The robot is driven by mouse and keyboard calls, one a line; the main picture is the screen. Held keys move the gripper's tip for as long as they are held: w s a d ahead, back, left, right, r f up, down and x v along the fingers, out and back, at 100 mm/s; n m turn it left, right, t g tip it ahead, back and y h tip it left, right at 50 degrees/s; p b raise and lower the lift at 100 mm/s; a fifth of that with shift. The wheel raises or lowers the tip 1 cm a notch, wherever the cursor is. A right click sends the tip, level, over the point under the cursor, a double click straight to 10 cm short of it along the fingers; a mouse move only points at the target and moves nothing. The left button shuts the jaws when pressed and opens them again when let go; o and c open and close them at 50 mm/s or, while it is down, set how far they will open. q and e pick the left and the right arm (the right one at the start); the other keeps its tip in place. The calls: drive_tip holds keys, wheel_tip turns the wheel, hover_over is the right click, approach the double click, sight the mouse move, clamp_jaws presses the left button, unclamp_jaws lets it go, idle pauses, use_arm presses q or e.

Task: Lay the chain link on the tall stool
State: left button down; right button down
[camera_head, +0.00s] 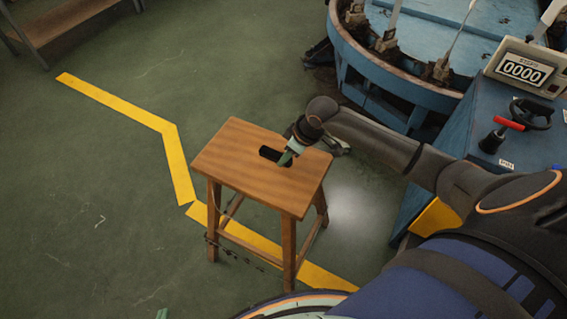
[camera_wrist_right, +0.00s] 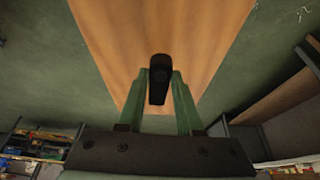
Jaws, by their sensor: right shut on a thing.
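I cannot tell whether the link touches the seat. Only a green tip of my left gripper (camera_head: 162,314) shows at the bottom edge of the head view.
A blue round machine (camera_head: 420,105) stands at the back right. A blue console (camera_head: 470,140) with a counter display (camera_head: 523,70) and a handwheel is at the right. A wooden shelf (camera_head: 75,20) is at the far left. Yellow floor tape passes the stool; the left floor is clear.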

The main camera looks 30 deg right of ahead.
sight(284, 170)
drive_tip(key=shift+w+a+f, duration=0.1)
drive_tip(key=shift+w+f, duration=0.35)
drive_tip(key=shift+f, duration=0.05)
drive_tip(key=shift+w+f, duration=0.15)
drive_tip(key=shift+f, duration=1.55)
drive_tip(key=shift+b, duration=0.3)
drive_tip(key=shift+f, duration=0.2)
drive_tip(key=c, duration=0.6)
unclamp_jaws()
drive_tip(key=p+v, duration=0.2)
drive_tip(key=v, duration=1)
drive_tip(key=shift+r, duration=0.2)
